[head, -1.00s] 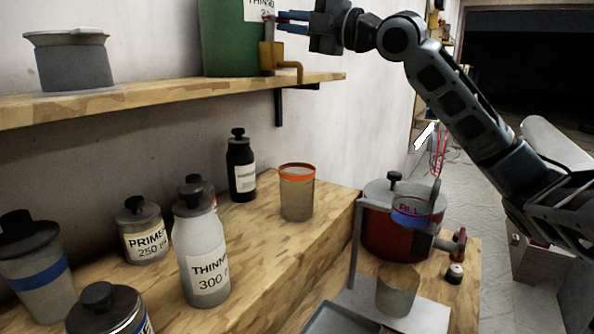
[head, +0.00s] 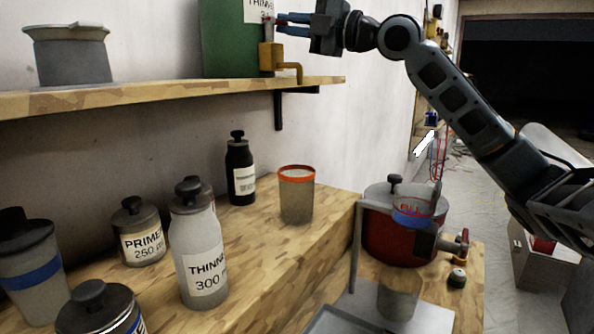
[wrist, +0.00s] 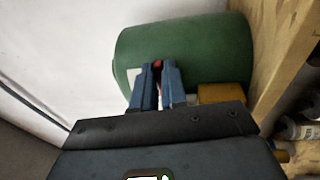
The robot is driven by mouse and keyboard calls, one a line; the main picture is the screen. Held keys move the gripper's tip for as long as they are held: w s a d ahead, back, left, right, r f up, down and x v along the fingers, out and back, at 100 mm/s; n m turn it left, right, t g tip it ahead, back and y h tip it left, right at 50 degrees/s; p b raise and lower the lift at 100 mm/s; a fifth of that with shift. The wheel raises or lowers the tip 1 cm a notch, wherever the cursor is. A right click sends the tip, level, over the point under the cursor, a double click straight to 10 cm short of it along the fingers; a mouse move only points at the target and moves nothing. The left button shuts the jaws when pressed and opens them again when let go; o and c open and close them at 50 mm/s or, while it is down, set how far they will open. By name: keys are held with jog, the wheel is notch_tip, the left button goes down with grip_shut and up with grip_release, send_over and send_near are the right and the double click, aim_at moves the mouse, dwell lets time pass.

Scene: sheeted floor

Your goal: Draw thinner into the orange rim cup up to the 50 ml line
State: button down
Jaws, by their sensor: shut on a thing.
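The orange rim cup (head: 296,196) stands upright on the wooden bench, below the tap's spout in the picture. Its wall is translucent grey; I cannot make out a 50 ml line or a liquid level. The green thinner drum (head: 232,40) sits on the shelf above, with a brass tap (head: 272,56) whose spout (head: 298,70) hangs past the shelf edge. My gripper (head: 279,22), with blue fingers, is shut on the small red tap lever (head: 268,20). In the wrist view the fingers (wrist: 158,68) close around the red piece before the drum (wrist: 190,50). No stream is visible.
A white thinner bottle (head: 200,250), primer bottle (head: 140,235) and black bottle (head: 240,170) stand left of the cup. A red pot (head: 385,235), a blue-banded cup (head: 418,212) and a grey cup (head: 400,295) are at right. The shelf (head: 180,92) overhangs the bench.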

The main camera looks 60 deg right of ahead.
jog(key=shift+w+a+n+y+b, duration=0.1)
jog(key=shift+w+n+y+b, duration=0.25)
jog(key=shift+y+b, duration=0.55)
jog(key=shift+r+n+y+b, duration=0.15)
jog(key=shift+n+y+b, duration=0.2)
jog(key=shift+b, duration=0.25)
